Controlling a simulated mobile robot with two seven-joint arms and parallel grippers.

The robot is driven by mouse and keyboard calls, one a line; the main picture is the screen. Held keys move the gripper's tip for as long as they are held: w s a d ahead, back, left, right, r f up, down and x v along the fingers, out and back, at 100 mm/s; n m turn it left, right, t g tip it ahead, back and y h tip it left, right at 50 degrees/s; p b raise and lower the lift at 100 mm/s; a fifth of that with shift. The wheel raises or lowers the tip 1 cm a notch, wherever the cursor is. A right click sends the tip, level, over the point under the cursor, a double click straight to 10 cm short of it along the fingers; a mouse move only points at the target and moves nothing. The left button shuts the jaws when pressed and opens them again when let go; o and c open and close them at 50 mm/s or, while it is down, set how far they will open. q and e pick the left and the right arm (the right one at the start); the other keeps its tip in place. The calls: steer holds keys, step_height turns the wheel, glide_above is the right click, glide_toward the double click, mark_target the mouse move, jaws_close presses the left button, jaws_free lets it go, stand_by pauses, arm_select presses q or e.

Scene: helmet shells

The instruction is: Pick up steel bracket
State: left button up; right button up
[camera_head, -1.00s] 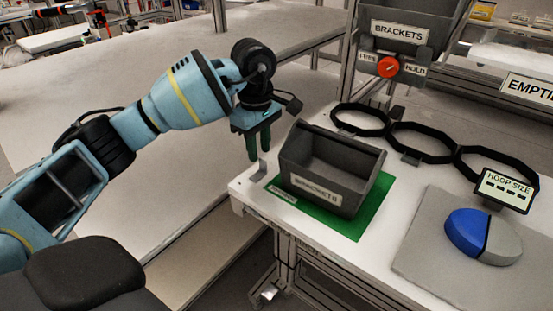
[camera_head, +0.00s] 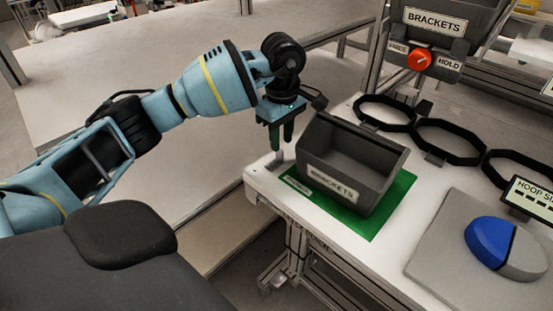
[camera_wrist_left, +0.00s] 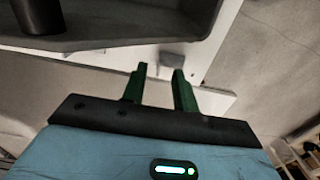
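A small grey piece that looks like the steel bracket (camera_head: 276,160) is on the white table near its left edge, left of the grey bin marked BRACKETS (camera_head: 352,192). My left gripper (camera_head: 281,141) points down just above the bracket, its two green fingers apart. In the left wrist view the fingers (camera_wrist_left: 160,69) are open with nothing between them. The grey bracket (camera_wrist_left: 172,60) shows just beyond the fingertips, partly hidden by the right-hand finger. Whether the fingers touch it I cannot tell. My right gripper is not in view.
The bin stands on a green mat (camera_head: 374,226) close to the gripper's right. Black hoops (camera_head: 450,138) lie behind it. A blue and grey helmet shell (camera_head: 505,247) rests on a grey pad at right. A BRACKETS dispenser (camera_head: 435,22) hangs at the back.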

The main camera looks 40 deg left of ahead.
mark_target(281, 150)
arm_select(q)
step_height(281, 150, down, 5)
steer(key=shift+a+r, duration=0.1)
steer(key=shift+r, duration=0.1)
steer(key=shift+c, duration=0.4)
jaws_close()
